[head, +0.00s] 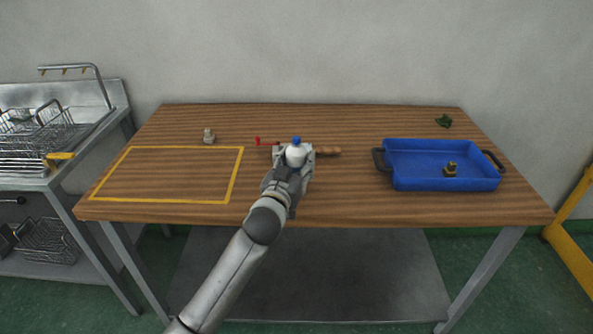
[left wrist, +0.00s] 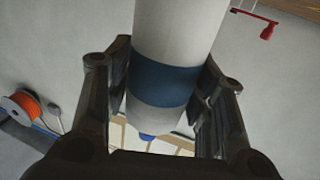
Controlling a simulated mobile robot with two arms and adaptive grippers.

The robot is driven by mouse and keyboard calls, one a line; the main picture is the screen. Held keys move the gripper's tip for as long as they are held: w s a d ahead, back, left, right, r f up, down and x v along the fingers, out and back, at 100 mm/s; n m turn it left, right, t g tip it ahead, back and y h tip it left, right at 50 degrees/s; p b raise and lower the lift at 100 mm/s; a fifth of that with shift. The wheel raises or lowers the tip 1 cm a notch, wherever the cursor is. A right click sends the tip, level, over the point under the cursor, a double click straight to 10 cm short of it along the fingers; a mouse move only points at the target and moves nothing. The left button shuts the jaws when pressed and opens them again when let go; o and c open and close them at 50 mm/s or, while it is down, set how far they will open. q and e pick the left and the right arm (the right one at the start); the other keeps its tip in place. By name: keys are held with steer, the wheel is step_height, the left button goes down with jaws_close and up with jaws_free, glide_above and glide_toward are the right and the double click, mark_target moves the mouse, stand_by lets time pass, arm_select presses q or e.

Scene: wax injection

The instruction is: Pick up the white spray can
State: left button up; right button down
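The white spray can (head: 295,155) with a blue cap stands near the middle of the wooden table, seen from above in the head view. In the left wrist view its white body (left wrist: 178,30) and dark blue band fill the middle, with the blue cap at the bottom of the picture. My left gripper (head: 294,152) has its fingers on both sides of the can; the pads look pressed against it at the band (left wrist: 166,82). The can's base is hidden, so I cannot tell whether it touches the table. My right gripper is not in view.
A blue tray (head: 403,182) holding a small brass part (head: 450,169) is at the right. A red tool (head: 265,142) and wooden handle (head: 328,150) lie beside the can. A grey part (head: 209,136) is behind the empty yellow outline (head: 242,165). A green part (head: 444,121) lies at back right.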

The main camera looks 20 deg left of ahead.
arm_select(q)
steer(key=c, duration=0.4)
steer(key=shift+c, duration=0.9)
steer(key=shift+r, duration=0.15)
